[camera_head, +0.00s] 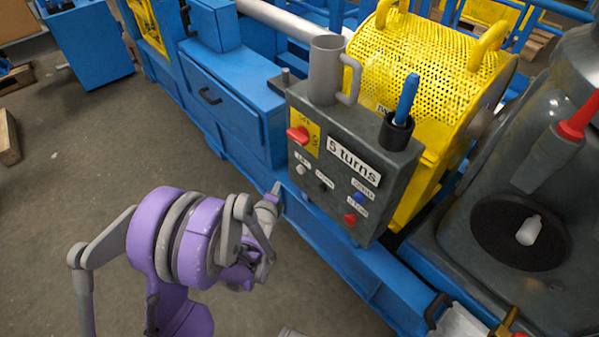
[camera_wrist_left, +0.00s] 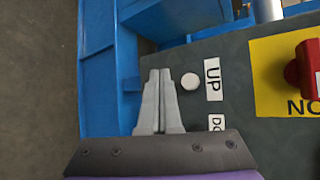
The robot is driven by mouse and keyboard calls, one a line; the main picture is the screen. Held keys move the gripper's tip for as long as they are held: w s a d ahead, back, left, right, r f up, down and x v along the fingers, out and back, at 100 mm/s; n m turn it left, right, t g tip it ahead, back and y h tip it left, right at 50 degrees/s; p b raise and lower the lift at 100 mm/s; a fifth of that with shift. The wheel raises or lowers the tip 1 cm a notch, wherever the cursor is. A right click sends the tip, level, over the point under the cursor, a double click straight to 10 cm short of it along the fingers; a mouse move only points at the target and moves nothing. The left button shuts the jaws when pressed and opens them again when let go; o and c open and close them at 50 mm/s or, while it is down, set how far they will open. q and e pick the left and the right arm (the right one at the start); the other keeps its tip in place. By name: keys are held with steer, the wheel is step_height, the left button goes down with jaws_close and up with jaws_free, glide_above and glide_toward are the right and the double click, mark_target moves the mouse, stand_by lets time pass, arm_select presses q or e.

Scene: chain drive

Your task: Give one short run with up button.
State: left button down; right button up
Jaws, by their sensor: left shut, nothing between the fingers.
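The grey control box (camera_head: 388,166) carries a white up button (camera_head: 301,170) at its lower left. In the left wrist view the white up button (camera_wrist_left: 190,81) sits beside a label reading UP. My left gripper (camera_head: 274,190) is shut and empty, near the box's left edge. In the left wrist view its closed fingertips (camera_wrist_left: 159,73) appear just left of the button with a small gap. I cannot tell how far the tips are from the panel. A black button (camera_head: 322,187) is to the right of the up button. My right gripper is not in view.
A red rotary switch (camera_head: 298,134) on a yellow plate sits above the buttons. Blue (camera_head: 359,197) and red (camera_head: 350,218) buttons are at the right. A mug (camera_head: 325,72) and a pen holder (camera_head: 396,131) stand on the box. A yellow mesh guard (camera_head: 430,70) is behind.

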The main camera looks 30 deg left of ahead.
mark_target(298, 171)
arm_select(q)
steer(key=w+d+b, duration=0.1)
steer(key=w+d, duration=0.1)
steer(key=w, duration=0.3)
steer(key=shift+w+d, duration=0.15)
steer(key=shift+w, duration=0.2)
steer(key=shift+w, duration=0.1)
stand_by(1.7)
steer(key=shift+w+d, duration=0.2)
steer(key=shift+w, duration=0.1)
steer(key=shift+w+d+b, duration=0.2)
steer(key=shift+w+b, duration=0.1)
steer(key=shift+w, duration=0.2)
stand_by(1.7)
steer(key=shift+s+a, duration=0.1)
steer(key=shift+s, duration=0.05)
stand_by(1.7)
steer(key=shift+s+a, duration=0.3)
steer(key=shift+s, duration=0.45)
